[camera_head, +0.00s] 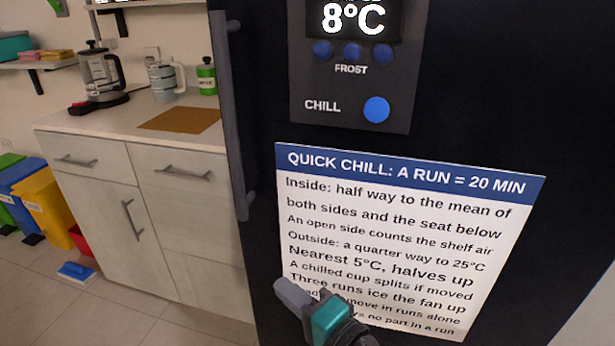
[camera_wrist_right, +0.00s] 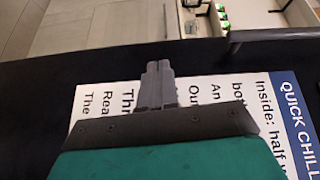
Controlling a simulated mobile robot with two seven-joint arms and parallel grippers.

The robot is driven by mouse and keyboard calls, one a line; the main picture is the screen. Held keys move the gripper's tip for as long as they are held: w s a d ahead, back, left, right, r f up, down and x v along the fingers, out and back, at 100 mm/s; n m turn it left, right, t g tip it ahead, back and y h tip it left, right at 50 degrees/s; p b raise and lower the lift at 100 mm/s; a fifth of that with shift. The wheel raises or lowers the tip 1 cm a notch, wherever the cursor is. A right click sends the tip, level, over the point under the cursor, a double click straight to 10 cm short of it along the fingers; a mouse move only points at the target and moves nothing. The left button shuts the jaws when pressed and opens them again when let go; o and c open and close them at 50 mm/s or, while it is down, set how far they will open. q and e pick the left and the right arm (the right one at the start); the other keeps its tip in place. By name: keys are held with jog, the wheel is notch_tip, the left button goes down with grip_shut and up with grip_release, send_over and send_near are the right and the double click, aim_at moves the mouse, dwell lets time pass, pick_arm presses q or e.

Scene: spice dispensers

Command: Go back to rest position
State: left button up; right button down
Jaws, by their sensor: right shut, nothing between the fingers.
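My right gripper (camera_head: 289,293) shows at the bottom of the head view, in front of the lower left part of a white sign on a dark fridge door (camera_head: 262,250). Its grey fingers are together with nothing between them, as the right wrist view (camera_wrist_right: 157,72) also shows. The sign (camera_head: 400,215) has a blue heading, "QUICK CHILL: A RUN = 20 MIN"; my gripper and wrist hide part of its last lines. My left gripper is not in either view.
The fridge panel (camera_head: 349,85) reads 8°C above several blue buttons. A vertical handle (camera_head: 230,115) runs along the door's left edge. A counter (camera_head: 85,122) with a kettle (camera_head: 100,72), a mug-like pitcher (camera_head: 165,80) and a green bottle (camera_head: 207,77) stands left. Coloured bins (camera_head: 45,205) stand beyond.

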jog(key=s+d+f+n+g+h, duration=0.1)
jog(key=s+d+f+n+h, duration=0.5)
jog(key=d, duration=0.4)
jog(key=s+d+f+n+g+h, duration=0.1)
jog(key=s+d+f+n+h, duration=0.45)
jog(key=d, duration=0.45)
pick_arm(q)
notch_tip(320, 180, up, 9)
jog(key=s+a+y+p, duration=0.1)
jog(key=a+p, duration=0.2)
jog(key=p, duration=1)
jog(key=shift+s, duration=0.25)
pick_arm(e)
notch_tip(320, 180, up, 7)
jog(key=d+m, duration=0.1)
jog(key=d, duration=0.1)
jog(key=shift+s+t+y, duration=0.3)
jog(key=shift+s+y, duration=0.15)
jog(key=shift+r, duration=0.1)
